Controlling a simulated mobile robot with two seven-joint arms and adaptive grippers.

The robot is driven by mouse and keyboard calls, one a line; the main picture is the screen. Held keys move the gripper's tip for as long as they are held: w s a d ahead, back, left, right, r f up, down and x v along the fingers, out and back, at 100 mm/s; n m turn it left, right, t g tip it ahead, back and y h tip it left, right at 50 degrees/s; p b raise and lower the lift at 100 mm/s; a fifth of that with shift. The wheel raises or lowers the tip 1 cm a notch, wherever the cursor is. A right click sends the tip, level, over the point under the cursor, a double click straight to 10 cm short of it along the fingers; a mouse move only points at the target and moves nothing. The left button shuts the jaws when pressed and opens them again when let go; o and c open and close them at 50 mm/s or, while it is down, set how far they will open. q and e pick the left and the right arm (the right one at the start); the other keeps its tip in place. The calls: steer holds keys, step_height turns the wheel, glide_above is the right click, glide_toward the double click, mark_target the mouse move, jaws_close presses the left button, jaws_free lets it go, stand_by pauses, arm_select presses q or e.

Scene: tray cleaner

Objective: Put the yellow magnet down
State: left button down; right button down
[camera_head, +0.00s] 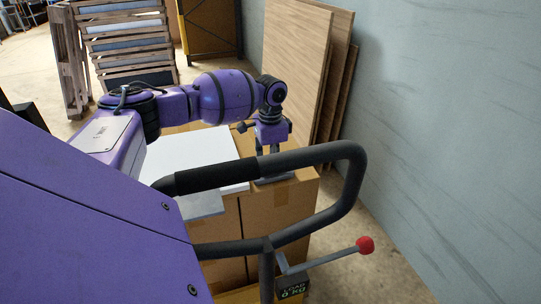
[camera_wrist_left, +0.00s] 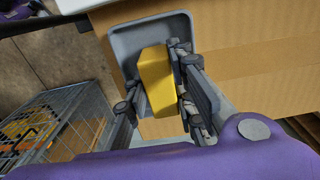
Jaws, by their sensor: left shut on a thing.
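The yellow magnet (camera_wrist_left: 158,78) is a yellow block between the fingers of my left gripper (camera_wrist_left: 155,88) in the left wrist view. The gripper is shut on it. A shallow grey tray (camera_wrist_left: 123,38) with a raised rim lies behind the magnet in that view; I cannot tell whether the magnet touches it. In the head view my left gripper (camera_head: 271,148) points down over the far right part of the cardboard boxes, partly covered by a black handle. The magnet cannot be made out there. My right gripper is not in view.
Cardboard boxes (camera_head: 285,222) carry a white flat panel (camera_head: 185,153). A black handle (camera_head: 345,165) with a red-knobbed lever (camera_head: 365,245) crosses in front. Wooden boards (camera_head: 298,65) lean on the wall at right. Wooden pallets (camera_head: 128,50) stand at back left. A wire cage (camera_wrist_left: 65,125) shows in the wrist view.

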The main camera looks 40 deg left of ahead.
arm_select(q)
steer(key=shift+f, duration=0.1)
steer(key=c, duration=1.5)
jaws_free()
step_height(320, 180, up, 12)
steer(key=shift+r, duration=0.15)
